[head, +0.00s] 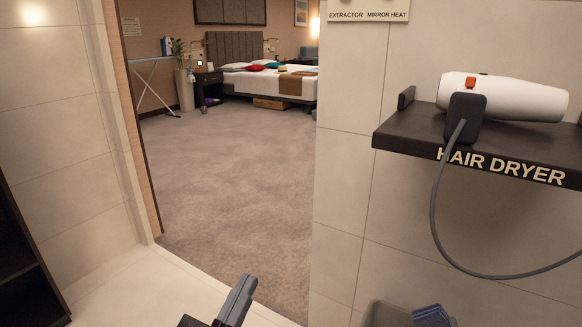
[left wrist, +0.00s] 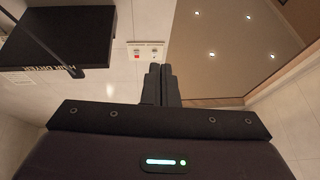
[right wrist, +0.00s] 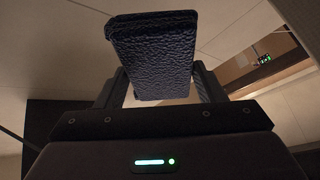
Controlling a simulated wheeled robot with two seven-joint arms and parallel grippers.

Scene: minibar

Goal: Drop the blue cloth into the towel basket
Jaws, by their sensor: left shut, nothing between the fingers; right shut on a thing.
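The blue cloth (head: 433,316) shows at the bottom edge of the head view, folded into a thick pad. In the right wrist view the cloth (right wrist: 152,55) looks dark and textured, between the fingers of my right gripper (right wrist: 155,90), which is shut on it. A grey container (head: 386,315), which looks like the towel basket, is partly in view just left of the cloth, against the tiled wall. Its inside is mostly cut off, and I cannot tell whether the cloth is over it. My left gripper (head: 240,298) is shut and empty, left of them; its fingers (left wrist: 162,84) are together.
A black shelf (head: 480,150) labelled HAIR DRYER holds a white hair dryer (head: 510,97); its cord (head: 436,215) hangs in a loop above the cloth. A doorway opens onto clear carpet (head: 230,190) and a bed (head: 270,82). A dark cabinet (head: 25,265) stands at the left edge.

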